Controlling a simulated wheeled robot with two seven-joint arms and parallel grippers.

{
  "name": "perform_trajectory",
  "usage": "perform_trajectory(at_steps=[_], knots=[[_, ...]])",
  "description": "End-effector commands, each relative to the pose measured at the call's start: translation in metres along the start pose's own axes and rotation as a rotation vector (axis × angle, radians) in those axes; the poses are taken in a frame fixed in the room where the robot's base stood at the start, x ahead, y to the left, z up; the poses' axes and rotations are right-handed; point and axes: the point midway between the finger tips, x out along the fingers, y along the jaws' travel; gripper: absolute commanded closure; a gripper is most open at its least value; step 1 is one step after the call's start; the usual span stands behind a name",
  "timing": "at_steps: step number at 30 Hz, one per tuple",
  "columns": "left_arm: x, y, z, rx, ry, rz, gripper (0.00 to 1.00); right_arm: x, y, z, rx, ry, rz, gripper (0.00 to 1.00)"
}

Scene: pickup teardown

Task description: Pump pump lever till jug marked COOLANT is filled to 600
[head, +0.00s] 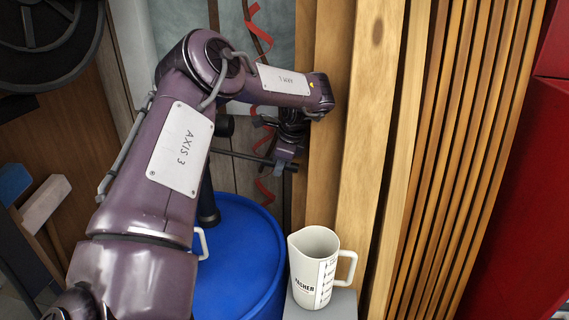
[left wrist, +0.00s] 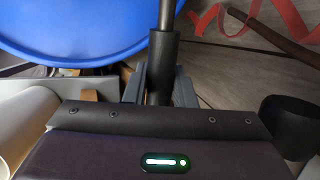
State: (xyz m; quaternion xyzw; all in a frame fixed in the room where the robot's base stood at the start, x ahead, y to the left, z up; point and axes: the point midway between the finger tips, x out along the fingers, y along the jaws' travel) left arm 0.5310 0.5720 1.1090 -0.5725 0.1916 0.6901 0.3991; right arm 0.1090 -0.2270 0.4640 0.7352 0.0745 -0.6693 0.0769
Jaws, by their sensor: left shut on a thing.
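My left gripper (head: 288,155) is shut on the dark pump lever (head: 240,157), a thin rod reaching from the black pump post (head: 208,205). In the left wrist view the fingers (left wrist: 158,85) close around the lever's thick black grip (left wrist: 163,55). The pump stands at the blue drum (head: 245,262). A white jug (head: 306,262) with a side handle and scale stands upright right of the drum. Its lettering seems to read WASHER; its fill level is hidden. No COOLANT marking is readable. My right gripper is not in view.
The jug stands on a grey block (head: 344,304). Wooden slats (head: 455,150) rise close to the right of my gripper. Red ribbons (head: 264,190) hang behind it. A white handle (head: 203,244) shows by the drum, partly behind my arm. A dark wheel (head: 45,45) is upper left.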

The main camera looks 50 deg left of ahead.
Motion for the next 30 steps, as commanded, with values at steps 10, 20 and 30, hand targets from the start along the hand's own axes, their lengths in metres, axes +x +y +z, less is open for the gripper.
perform_trajectory(at_steps=[10, 20, 30], knots=[[0.027, 0.006, -0.002, 0.021, -0.1, 0.0, 1.0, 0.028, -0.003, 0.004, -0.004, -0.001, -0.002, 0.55], [0.027, 0.006, -0.002, 0.022, -0.109, -0.001, 1.0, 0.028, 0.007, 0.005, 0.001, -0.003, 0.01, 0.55], [0.027, 0.005, -0.001, 0.021, -0.109, -0.002, 0.55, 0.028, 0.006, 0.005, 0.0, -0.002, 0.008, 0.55]])
